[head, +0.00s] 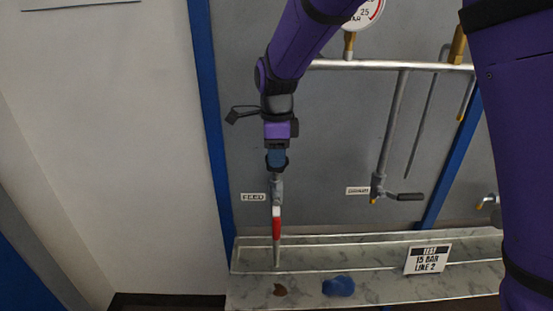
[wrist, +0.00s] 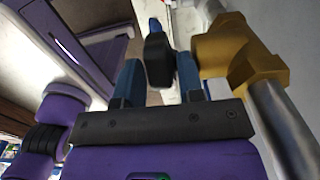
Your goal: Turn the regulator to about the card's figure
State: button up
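My gripper (head: 277,158) points downward at the top of the feed line, in front of the grey panel. In the wrist view, its two blue fingers (wrist: 158,68) stand apart, with a black handle or knob (wrist: 157,50) between or just beyond them. A gap shows on the left of that black part. A brass body (wrist: 238,52) with a silver pipe sits right of the fingers; I cannot tell whether it belongs to the regulator. The card (head: 427,259) reads "TEST 15 BAR LINE 2". A pressure gauge (head: 362,14) is cut off at the top, its needle unreadable.
A silver pipe (head: 390,65) runs across the panel behind my arm. A branch valve with a dark lever (head: 405,196) hangs at right. A FEED label (head: 253,196) is beside a red-and-white tube (head: 277,228). The marble ledge (head: 310,265) holds a blue lump (head: 338,286).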

jog(key=shift+f, duration=0.85)
jog(key=shift+c, duration=0.2)
jog(key=c, duration=0.6)
